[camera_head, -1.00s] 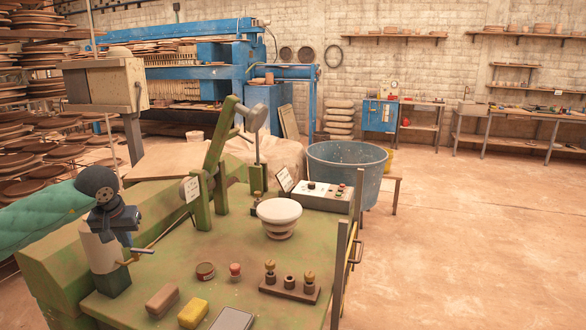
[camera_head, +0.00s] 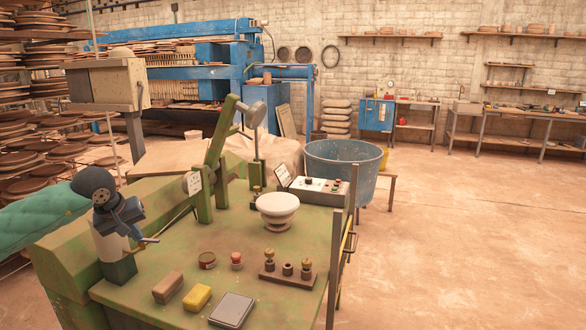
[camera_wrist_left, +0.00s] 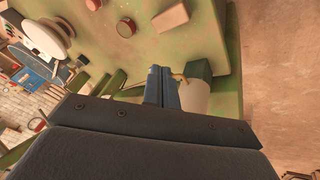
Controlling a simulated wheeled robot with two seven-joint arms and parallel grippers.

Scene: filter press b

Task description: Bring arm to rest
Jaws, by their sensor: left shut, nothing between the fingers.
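My left gripper (camera_head: 136,232) shows at the left of the head view, at the end of my teal-sleeved arm. It is shut and empty, just in front of a white canister (camera_head: 108,246) on a dark base, and hides part of it. In the left wrist view the shut fingers (camera_wrist_left: 161,84) are side by side, close to the white canister (camera_wrist_left: 196,97) and its brass tap (camera_wrist_left: 180,77). I cannot tell whether they touch. My right gripper is in neither view.
The green bench (camera_head: 232,262) holds a white bowl on a stand (camera_head: 278,208), a yellow sponge (camera_head: 197,297), a brown block (camera_head: 167,287), a grey flat box (camera_head: 231,310) and a stamp rack (camera_head: 287,273). A blue tub (camera_head: 343,170) stands behind. The floor at right is clear.

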